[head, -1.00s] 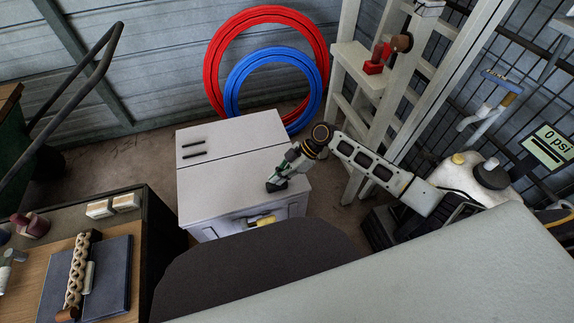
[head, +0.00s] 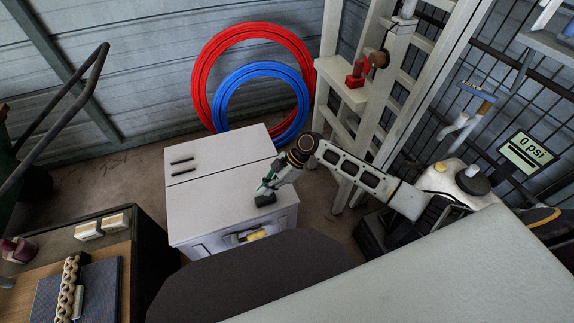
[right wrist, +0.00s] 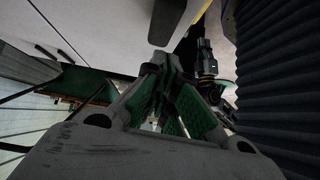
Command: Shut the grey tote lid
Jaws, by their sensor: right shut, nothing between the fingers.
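The pale grey tote (head: 190,235) stands on the floor in the middle of the head view. Its lid (head: 215,200) lies flat across the top, with a thin seam crossing it and two short dark bars near the back left. A yellow item (head: 257,235) shows at an opening in the tote's front. My right gripper (head: 265,198) is shut and empty at the front right part of the lid; whether it touches cannot be told. In the right wrist view its fingers (right wrist: 170,100) are together below a pale panel. My left gripper is not in view.
Red (head: 200,80) and blue (head: 222,95) hoops lean on the wall behind the tote. A pale wooden rack (head: 335,75) stands to the right. A workbench (head: 105,260) is close at the lower left. A dark rounded surface (head: 250,275) covers the near foreground.

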